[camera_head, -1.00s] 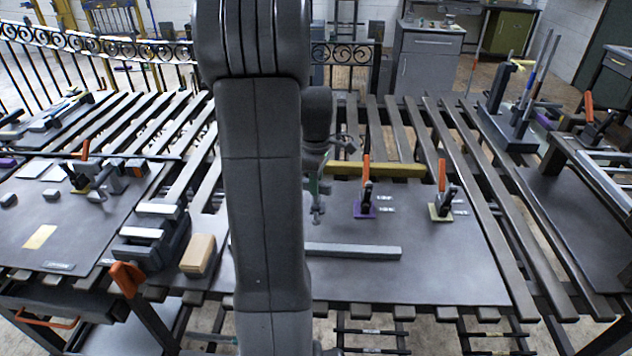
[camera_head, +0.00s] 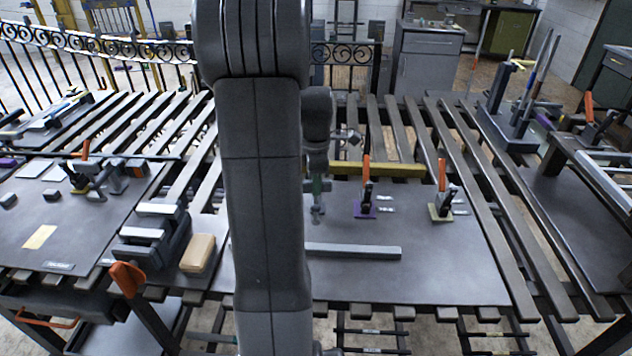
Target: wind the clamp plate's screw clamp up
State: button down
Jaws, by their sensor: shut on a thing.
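The clamp plate (camera_head: 440,275) is a flat grey sheet lying on the slatted table. The screw clamp (camera_head: 317,188) stands near its back edge, just right of my arm, and shows a small greenish body with a thin grey lower part. My gripper (camera_head: 319,166) points down directly above it, shut on the clamp's top end. The jaws are small and dark here, and the exact grip on the handle is hard to make out. My arm hides the plate's left part.
Two orange-handled toggle clamps, one on a purple base (camera_head: 365,211) and one on a yellow base (camera_head: 440,212), stand to the right. A grey bar (camera_head: 353,251) lies in front. A yellow beam (camera_head: 385,170) runs behind. A vise (camera_head: 152,236) and tan block (camera_head: 198,253) sit left.

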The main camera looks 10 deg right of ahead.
jog(key=shift+s+f, duration=0.15)
jog(key=shift+f, duration=0.05)
jog(key=c, duration=1.4)
grip_release()
jog(key=shift+o, duration=0.2)
jog(key=shift+r, duration=0.2)
notch_tip(320, 180, up, 14)
jog(key=shift+f+b, duration=0.2)
jog(key=shift+b, duration=0.2)
